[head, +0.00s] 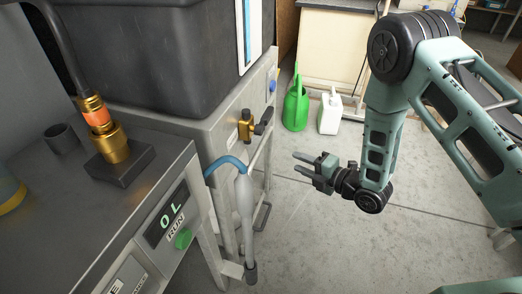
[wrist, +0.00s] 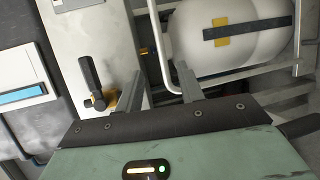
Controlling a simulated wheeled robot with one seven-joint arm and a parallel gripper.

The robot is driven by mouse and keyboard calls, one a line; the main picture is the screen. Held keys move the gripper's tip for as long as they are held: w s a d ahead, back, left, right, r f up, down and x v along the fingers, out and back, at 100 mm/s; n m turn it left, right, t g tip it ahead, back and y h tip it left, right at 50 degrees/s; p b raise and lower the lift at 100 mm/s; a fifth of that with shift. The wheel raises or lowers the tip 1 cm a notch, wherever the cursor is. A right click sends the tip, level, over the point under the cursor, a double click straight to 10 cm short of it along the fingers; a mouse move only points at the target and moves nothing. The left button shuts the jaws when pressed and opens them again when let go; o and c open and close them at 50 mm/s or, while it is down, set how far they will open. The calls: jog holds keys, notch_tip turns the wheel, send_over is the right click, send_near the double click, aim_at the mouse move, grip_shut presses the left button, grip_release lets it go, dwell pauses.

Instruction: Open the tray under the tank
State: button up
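The dark tank (head: 165,60) sits on a grey stand at the upper left in the head view. Low on the stand's right side is a grey bar handle (head: 262,217); I cannot tell for certain whether it belongs to the tray. The tray itself is not clearly visible. My gripper (head: 296,162) is open and empty, to the right of the stand and apart from it, fingers pointing left toward it. In the wrist view, my gripper (wrist: 159,70) has its fingers spread, with a bent metal bar (wrist: 158,45) beyond them.
A brass valve with a black lever (head: 247,125) sticks out of the stand. A blue hose with a grey nozzle (head: 243,205) hangs nearer. A green can (head: 296,105) and white jug (head: 330,112) stand behind. A strapped white vessel (wrist: 225,40) shows in the wrist view.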

aim_at(261, 144)
jog(key=b+x, duration=0.3)
jog(key=x, duration=1.3)
jog(key=shift+a+f, duration=0.1)
grip_shut()
